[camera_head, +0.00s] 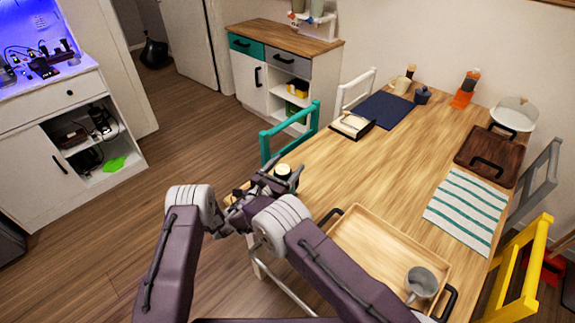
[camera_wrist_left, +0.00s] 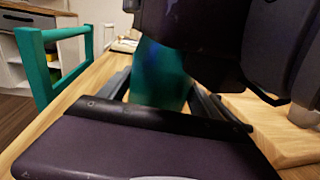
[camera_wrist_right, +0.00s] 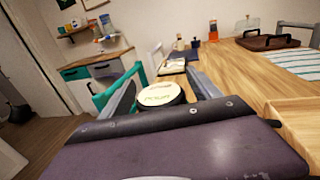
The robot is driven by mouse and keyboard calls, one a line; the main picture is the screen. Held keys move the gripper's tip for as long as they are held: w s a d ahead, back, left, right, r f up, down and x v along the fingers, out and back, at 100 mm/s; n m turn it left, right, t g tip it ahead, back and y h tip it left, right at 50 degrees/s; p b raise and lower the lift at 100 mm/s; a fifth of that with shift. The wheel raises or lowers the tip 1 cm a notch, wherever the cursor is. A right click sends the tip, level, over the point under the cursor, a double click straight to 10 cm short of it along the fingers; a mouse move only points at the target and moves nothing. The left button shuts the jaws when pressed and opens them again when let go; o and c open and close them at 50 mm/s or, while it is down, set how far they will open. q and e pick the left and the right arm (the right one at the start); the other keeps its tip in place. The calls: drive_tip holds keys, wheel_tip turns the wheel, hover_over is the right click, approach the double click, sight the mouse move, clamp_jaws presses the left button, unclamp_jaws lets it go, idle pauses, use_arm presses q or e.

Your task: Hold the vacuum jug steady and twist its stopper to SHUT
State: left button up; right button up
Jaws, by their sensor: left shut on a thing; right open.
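The vacuum jug (camera_wrist_left: 160,75) has a glossy teal body and stands at the near left end of the wooden table. My left gripper (camera_wrist_left: 160,98) is shut around this body; my other gripper hides the jug's top in the left wrist view. The round stopper (camera_wrist_right: 158,93), a cream disc with a dark rim, faces up in the right wrist view, with lettering that looks like POUR. It also shows small in the head view (camera_head: 283,170). My right gripper (camera_wrist_right: 163,96) is open, its fingers on either side of the stopper; contact cannot be told.
A wooden tray (camera_head: 372,246) with a grey mug (camera_head: 421,283) stands right of the jug. A teal chair (camera_head: 291,133) is close behind it. Farther along the table (camera_head: 378,165) are a dark blue mat (camera_head: 384,110) and a striped cloth (camera_head: 466,208). The table's middle is clear.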

drive_tip(key=v, duration=1.1)
drive_tip(key=shift+s+a, duration=0.2)
drive_tip(key=shift+s, duration=0.05)
drive_tip(key=w+d+n+y, duration=0.1)
drive_tip(key=w+d, duration=0.1)
drive_tip(key=w, duration=0.1)
drive_tip(key=w+d+n+t+y, duration=0.1)
drive_tip(key=w+y, duration=0.1)
drive_tip(key=w, duration=0.2)
drive_tip(key=w+d+n+t+y, duration=0.1)
drive_tip(key=w+d+y, duration=0.1)
drive_tip(key=w, duration=0.1)
drive_tip(key=shift+w+d+r+n, duration=0.1)
drive_tip(key=shift+w+d+n, duration=0.2)
drive_tip(key=shift+c, duration=0.3)
